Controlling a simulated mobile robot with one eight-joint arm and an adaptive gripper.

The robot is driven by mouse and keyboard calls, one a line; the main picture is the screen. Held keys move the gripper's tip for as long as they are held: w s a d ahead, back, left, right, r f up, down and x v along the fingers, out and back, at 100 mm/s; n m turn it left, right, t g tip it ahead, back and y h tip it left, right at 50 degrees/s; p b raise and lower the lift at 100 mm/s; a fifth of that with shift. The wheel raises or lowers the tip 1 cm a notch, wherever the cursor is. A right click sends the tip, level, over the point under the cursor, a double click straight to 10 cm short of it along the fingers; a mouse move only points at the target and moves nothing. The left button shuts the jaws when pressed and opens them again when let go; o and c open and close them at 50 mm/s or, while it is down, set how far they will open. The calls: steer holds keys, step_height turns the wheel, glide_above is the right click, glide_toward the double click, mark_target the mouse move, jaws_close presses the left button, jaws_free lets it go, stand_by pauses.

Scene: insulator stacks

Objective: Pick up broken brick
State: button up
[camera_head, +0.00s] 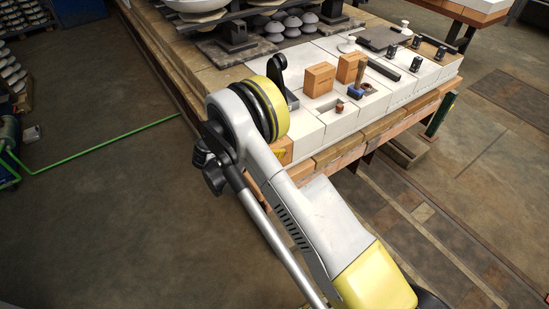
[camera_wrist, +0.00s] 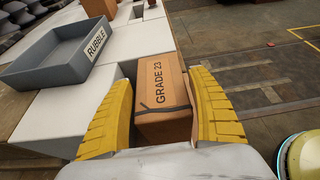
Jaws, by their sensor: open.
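An orange-brown brick (camera_wrist: 165,80) marked "GRADE 23" lies in the wrist view, with a dark crack line running across it near its closer end. My gripper (camera_wrist: 162,84) is open, with one yellow ridged finger on each side of the brick. I cannot tell whether either finger touches it. In the head view a small part of an orange brick (camera_head: 284,153) shows at the edge of the white blocks, mostly hidden by my arm. My gripper is hidden there too.
A grey tray (camera_wrist: 52,72) labelled "RUBBLE" sits left of the brick. Open floor (camera_head: 120,200) lies left.

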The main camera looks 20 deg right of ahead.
steer(key=shift+w+d+f, duration=0.1)
steer(key=shift+d+f, duration=0.1)
steer(key=shift+d, duration=0.2)
steer(key=shift+r, duration=0.1)
steer(key=c, duration=1.2)
